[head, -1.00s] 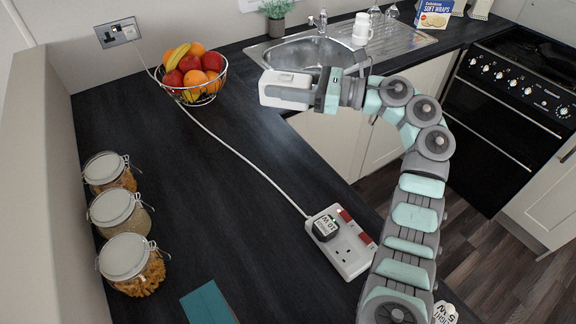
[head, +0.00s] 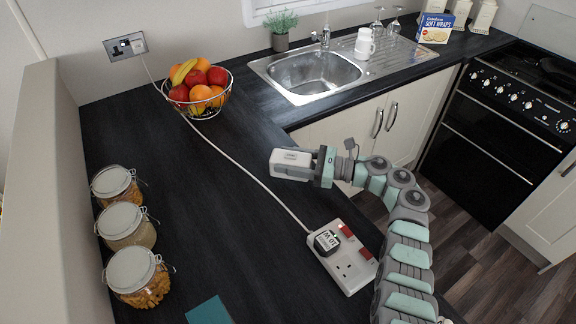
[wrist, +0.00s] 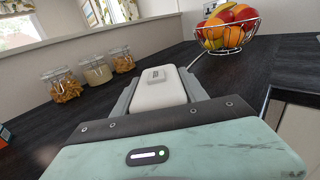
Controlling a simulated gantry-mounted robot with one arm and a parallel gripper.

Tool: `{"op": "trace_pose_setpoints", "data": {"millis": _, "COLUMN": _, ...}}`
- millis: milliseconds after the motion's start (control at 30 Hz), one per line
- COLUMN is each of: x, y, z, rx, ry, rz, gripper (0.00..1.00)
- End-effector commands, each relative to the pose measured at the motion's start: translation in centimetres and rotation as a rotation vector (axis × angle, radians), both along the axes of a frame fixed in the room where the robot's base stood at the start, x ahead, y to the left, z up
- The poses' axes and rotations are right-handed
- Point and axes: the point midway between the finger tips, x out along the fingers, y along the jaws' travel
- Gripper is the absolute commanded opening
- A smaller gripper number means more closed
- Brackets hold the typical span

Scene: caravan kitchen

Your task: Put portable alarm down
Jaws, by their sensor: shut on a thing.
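The portable alarm (head: 291,162) is a small white rounded box with a grey panel. My gripper (head: 304,163) is shut on it and holds it near the worktop's inner front edge, right of the white cable; how high it is above the dark worktop (head: 190,200) I cannot tell. In the wrist view the portable alarm (wrist: 160,88) sits between the two grey fingers (wrist: 161,98), its small raised panel facing up, with dark worktop beyond it.
A fruit bowl (head: 198,92) stands at the back left. A power strip (head: 343,258) with a plugged-in adapter lies near the front edge, its cable crossing the worktop. Several glass jars (head: 127,224) line the left side. The worktop between jars and cable is clear.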

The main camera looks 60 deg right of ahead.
Motion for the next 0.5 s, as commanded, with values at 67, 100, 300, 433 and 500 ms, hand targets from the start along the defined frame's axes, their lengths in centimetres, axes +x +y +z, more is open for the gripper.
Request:
{"op": "trace_pose_setpoints", "data": {"millis": 67, "x": -0.1, "y": -0.1, "z": -1.0, "rx": 0.007, "ry": 0.0, "rz": -0.003, "gripper": 0.03}}
{"op": "trace_pose_setpoints", "data": {"millis": 100, "x": -0.1, "y": -0.2, "z": -1.4, "rx": 0.007, "ry": 0.0, "rz": -0.003, "gripper": 0.03}}
{"op": "trace_pose_setpoints", "data": {"millis": 300, "x": 0.0, "y": 0.0, "z": -2.7, "rx": 0.003, "ry": 0.0, "rz": 0.0, "gripper": 0.03}}
{"op": "trace_pose_setpoints", "data": {"millis": 433, "x": 0.0, "y": 0.0, "z": -2.7, "rx": 0.002, "ry": 0.0, "rz": 0.0, "gripper": 0.03}}
{"op": "trace_pose_setpoints", "data": {"millis": 500, "x": 0.0, "y": 0.0, "z": -2.7, "rx": 0.002, "ry": 0.0, "rz": 0.0, "gripper": 0.03}}
